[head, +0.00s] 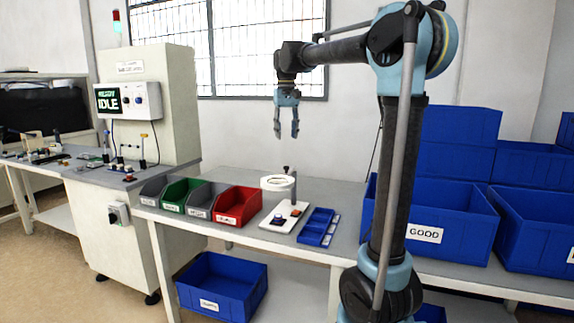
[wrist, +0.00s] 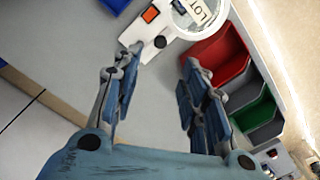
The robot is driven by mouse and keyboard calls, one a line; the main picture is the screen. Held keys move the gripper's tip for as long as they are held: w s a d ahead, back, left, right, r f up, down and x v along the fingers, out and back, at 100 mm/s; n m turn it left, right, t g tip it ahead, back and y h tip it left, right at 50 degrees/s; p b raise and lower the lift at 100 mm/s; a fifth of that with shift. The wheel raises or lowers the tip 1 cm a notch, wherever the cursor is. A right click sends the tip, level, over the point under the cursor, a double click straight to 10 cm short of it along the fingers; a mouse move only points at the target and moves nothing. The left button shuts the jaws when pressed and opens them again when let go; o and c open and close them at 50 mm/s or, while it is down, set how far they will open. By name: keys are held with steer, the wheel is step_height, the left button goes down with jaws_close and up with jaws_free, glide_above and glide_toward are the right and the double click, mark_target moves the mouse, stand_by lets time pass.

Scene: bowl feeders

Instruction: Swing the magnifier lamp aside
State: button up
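The magnifier lamp has a white ring head (head: 278,183) on a short dark post, over a white base plate (head: 297,211) on the grey bench. In the wrist view the ring (wrist: 198,14) is partly cut off at the top edge, and "LOT" lettering shows through its lens. My gripper (head: 286,136) hangs pointing down, well above the bench and the lamp, and touches nothing. In the wrist view its two blue fingers (wrist: 157,62) are spread apart with nothing between them, the lamp lying beyond the fingertips.
Left of the lamp stand red (head: 238,221), grey and green bins (head: 172,208). A blue divided tray (head: 318,227) lies just right of it. Large blue crates, one labelled GOOD (head: 440,235), fill the right. A cabinet (head: 150,100) with an IDLE screen stands at left.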

step_height(320, 180, down, 12)
steer(key=shift+r, duration=0.1)
stand_by(0.4)
jaws_close()
